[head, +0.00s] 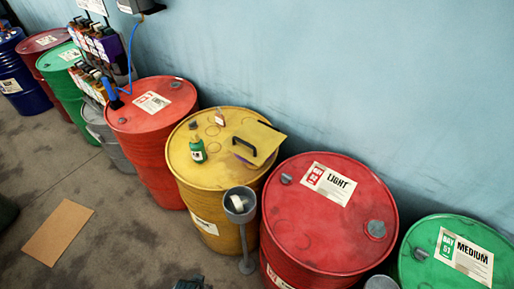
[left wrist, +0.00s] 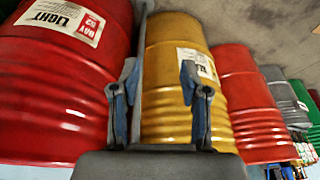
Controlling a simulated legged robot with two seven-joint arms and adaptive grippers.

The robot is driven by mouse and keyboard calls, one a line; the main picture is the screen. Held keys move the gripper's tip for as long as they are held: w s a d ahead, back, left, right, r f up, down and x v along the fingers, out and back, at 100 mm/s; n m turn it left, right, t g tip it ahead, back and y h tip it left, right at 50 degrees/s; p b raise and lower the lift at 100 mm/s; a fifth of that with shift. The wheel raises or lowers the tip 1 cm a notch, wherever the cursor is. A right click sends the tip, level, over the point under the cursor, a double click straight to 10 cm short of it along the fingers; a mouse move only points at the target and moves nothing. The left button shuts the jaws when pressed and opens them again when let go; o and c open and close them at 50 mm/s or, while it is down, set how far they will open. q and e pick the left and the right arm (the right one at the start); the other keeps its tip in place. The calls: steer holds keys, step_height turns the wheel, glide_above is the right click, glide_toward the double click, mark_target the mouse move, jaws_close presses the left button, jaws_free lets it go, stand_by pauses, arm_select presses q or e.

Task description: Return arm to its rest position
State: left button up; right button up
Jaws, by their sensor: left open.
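My left gripper (left wrist: 158,95) shows in the left wrist view with its two blue-grey fingers apart and nothing between them. Beyond the fingers stands the yellow drum (left wrist: 165,60), with a grey post (left wrist: 139,60) in front of it. The red LIGHT drum (left wrist: 60,90) fills the left of that view. In the head view no gripper can be clearly made out; a small dark part at the bottom edge is too cropped to identify. My right gripper is not in view.
On the yellow drum (head: 185,160) stand a small green bottle (head: 197,149) and a yellow clipboard-like panel (head: 258,143). A grey cup stand (head: 246,262) stands before it. The red LIGHT drum (head: 300,230) and green MEDIUM drum (head: 430,270) are right. Cardboard (head: 58,236) lies on open floor.

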arm_select(q)
steer(key=s+f+g+b, duration=0.1)
steer(key=s+f, duration=0.1)
steer(key=f, duration=0.9)
steer(key=s+f, duration=0.2)
steer(key=f, duration=0.8)
steer(key=s+a+f+g+b, duration=0.1)
steer(key=s+a+f, duration=0.2)
steer(key=s+f, duration=1.3)
steer(key=shift+s+a+f+b, duration=0.15)
steer(key=shift+s+b, duration=0.15)
steer(key=shift+s, duration=0.15)
steer(key=shift+c, duration=0.3)
steer(key=shift+w+m, duration=0.1)
steer(key=shift+m, duration=0.2)
